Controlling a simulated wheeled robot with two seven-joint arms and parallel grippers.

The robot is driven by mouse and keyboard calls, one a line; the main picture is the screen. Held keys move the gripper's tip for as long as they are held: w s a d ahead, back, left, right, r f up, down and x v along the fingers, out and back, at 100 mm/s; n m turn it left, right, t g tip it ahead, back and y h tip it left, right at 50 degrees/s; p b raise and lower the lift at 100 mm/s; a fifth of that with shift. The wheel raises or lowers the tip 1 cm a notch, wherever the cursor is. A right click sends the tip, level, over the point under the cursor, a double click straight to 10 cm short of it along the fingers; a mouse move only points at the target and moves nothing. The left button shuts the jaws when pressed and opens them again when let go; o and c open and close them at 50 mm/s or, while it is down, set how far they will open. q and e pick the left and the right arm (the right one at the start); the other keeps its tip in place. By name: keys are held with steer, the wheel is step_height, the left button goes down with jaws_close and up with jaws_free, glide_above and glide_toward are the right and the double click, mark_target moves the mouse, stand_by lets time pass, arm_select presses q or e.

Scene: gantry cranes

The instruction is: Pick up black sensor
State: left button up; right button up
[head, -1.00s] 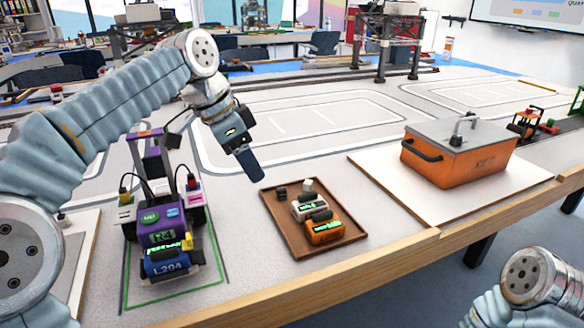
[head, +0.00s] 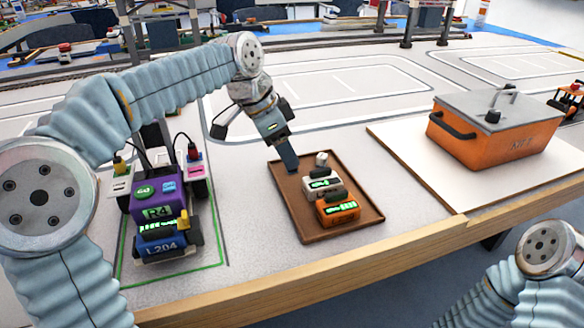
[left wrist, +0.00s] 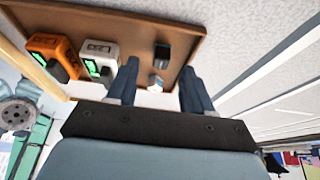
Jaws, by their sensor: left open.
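The black sensor (left wrist: 163,50) is a small dark block on the brown tray (head: 362,193). In the left wrist view it lies just beyond my left fingertips, roughly between their lines, beside a small white block (left wrist: 156,80).
The tray also holds a white device (head: 322,181) and an orange device (head: 338,210). A purple and blue unit (head: 160,220) stands left of the tray. An orange box with a grey lid (head: 490,135) sits on a white board at right. The table's wooden edge runs in front.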

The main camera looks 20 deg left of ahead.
arm_select(q)
steer(key=shift+x, duration=1.6)
steer(key=shift+a, duration=0.1)
jaws_close()
